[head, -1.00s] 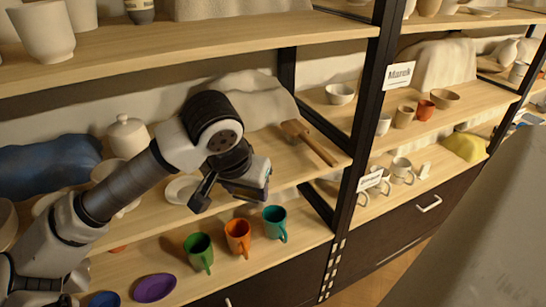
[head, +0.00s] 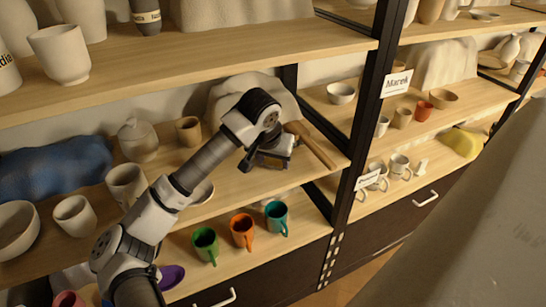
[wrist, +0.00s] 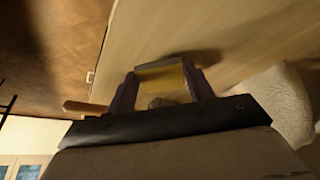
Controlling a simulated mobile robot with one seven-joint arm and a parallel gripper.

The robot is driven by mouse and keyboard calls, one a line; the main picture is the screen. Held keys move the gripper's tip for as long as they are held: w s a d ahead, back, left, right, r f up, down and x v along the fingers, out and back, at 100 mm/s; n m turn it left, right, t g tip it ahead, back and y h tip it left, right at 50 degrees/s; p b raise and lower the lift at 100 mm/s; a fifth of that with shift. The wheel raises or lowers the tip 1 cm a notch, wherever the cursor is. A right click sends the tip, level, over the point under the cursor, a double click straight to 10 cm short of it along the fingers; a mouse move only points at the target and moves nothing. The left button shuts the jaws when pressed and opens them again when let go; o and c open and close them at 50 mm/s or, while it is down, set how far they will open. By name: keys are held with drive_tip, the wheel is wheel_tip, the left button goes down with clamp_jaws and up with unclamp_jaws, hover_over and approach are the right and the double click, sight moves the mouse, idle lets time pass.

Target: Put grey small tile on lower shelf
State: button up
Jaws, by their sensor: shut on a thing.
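My gripper (head: 268,160) is at the right end of the middle shelf, beside the wooden tool. In the wrist view its two fingers (wrist: 162,88) are shut on a small flat piece (wrist: 160,78), apparently the grey small tile; it looks yellowish-tan in the warm light. In the head view the piece is hard to make out against my gripper. The lower shelf (head: 285,255) below carries a green mug (head: 205,244), an orange mug (head: 242,230) and a teal mug (head: 276,217). I cannot tell whether the held piece touches a shelf.
A wooden mallet-like tool (head: 312,147) and a draped cloth (head: 240,92) are by my gripper. A black upright post (head: 362,130) stands to the right. A purple dish (head: 171,277) lies on the lower shelf; its right front is bare.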

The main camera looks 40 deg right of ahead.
sight(273, 163)
drive_tip(key=shift+f, duration=0.3)
drive_tip(key=shift+f, duration=0.2)
drive_tip(key=o, duration=1.1)
drive_tip(key=shift+r, duration=0.35)
drive_tip(key=b+v, duration=0.1)
drive_tip(key=v, duration=0.3)
drive_tip(key=shift+s+a+r+b, duration=0.1)
drive_tip(key=shift+a+r+b, duration=0.05)
drive_tip(key=shift+b, duration=0.15)
drive_tip(key=s+a+b, duration=0.3)
drive_tip(key=s+a, duration=0.3)
drive_tip(key=a, duration=0.4)
drive_tip(key=shift+s+a+b, duration=0.15)
drive_tip(key=shift+s+b, duration=0.05)
drive_tip(key=shift+b, duration=0.1)
drive_tip(key=shift+r, duration=0.15)
